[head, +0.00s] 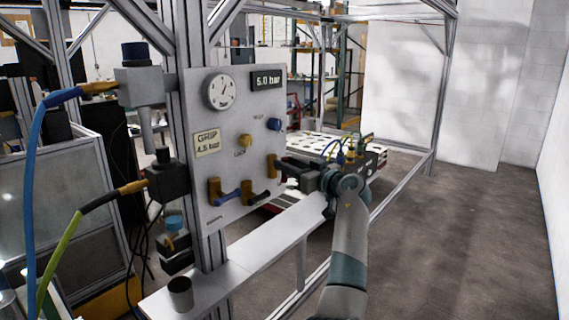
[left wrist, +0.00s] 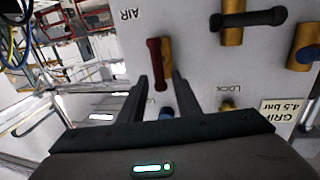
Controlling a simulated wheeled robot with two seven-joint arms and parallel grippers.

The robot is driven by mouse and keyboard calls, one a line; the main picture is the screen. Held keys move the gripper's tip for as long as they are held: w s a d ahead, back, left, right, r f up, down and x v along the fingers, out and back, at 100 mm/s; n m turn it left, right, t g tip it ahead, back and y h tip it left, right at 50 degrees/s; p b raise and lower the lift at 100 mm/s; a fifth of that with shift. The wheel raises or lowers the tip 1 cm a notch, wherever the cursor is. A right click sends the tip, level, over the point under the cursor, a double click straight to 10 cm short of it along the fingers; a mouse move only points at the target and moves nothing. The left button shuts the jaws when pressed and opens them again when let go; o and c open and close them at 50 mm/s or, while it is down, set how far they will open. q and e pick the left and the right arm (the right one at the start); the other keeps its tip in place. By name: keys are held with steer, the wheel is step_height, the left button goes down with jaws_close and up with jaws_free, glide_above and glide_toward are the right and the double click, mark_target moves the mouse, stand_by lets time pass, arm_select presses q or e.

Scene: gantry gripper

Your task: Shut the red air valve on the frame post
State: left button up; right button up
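The red air valve handle (left wrist: 154,62) sits on a brass body (left wrist: 167,50) on the grey panel, below the upside-down word AIR in the left wrist view. There the handle runs up and down the picture. In the head view the valve's brass body (head: 271,167) is at the panel's right edge, and my gripper partly hides the handle. My left gripper (left wrist: 162,80) has its two fingers apart at the panel, one on each side of the handle's lower end. Gaps show beside the handle; I cannot tell whether a finger touches it. My right gripper is out of view.
A black-handled valve (head: 258,198) and a blue-handled valve (head: 226,198) sit left of the red one. A yellow knob (head: 244,141), a blue knob (head: 274,124) and a gauge (head: 219,92) are above. A metal ledge (head: 255,250) runs below the panel.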

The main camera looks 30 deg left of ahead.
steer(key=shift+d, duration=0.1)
arm_select(q)
jaws_close()
